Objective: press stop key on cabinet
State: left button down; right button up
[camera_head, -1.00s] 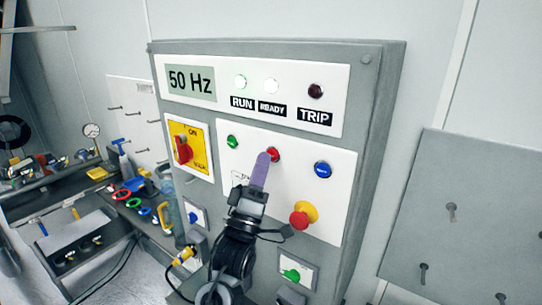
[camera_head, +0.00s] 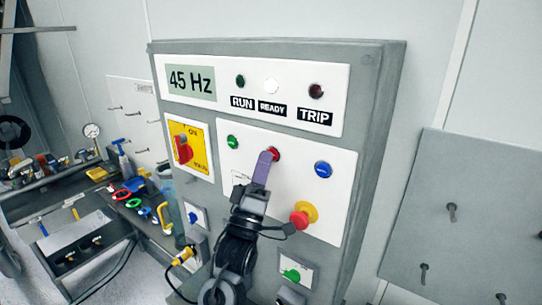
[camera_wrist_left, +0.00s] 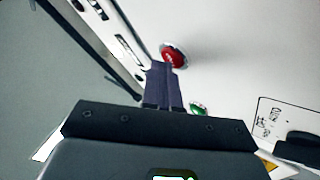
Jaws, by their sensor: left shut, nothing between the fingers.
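The grey control cabinet (camera_head: 378,130) stands on the wall with a display (camera_head: 191,82) reading 45 Hz. The RUN lamp (camera_head: 240,81) is dark, the READY lamp (camera_head: 271,86) is lit white and the TRIP lamp (camera_head: 316,91) is dark red. My left gripper (camera_head: 265,160) is shut and empty, its purple fingers pointing up at the red stop key (camera_head: 274,154). The fingertips overlap the key's lower left part in the head view. In the left wrist view the red key (camera_wrist_left: 174,55) shows just beyond the fingertips (camera_wrist_left: 159,68); contact cannot be told. My right gripper is not in view.
A green button (camera_head: 232,142), a blue button (camera_head: 323,170) and a red mushroom button on yellow (camera_head: 300,218) surround the key. A red rotary switch (camera_head: 184,150) is at left. A tool bench (camera_head: 75,238) stands further left, a pegboard (camera_head: 470,215) at right.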

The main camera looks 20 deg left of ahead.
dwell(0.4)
pick_arm(q)
jog(key=shift+s, duration=0.1)
jog(key=shift+s+a, duration=0.2)
jog(key=shift+s, duration=0.45)
jog(key=shift+s, duration=0.15)
jog(key=shift+s+a+p, duration=0.1)
jog(key=shift+s+a, duration=0.15)
jog(key=shift+s, duration=0.5)
jog(key=shift+s+a+p, duration=0.15)
jog(key=shift+s+a, duration=0.15)
jog(key=shift+s, duration=0.45)
jog(key=shift+s+a+p, duration=0.1)
jog(key=shift+s+a, duration=0.15)
jog(key=shift+s, duration=0.5)
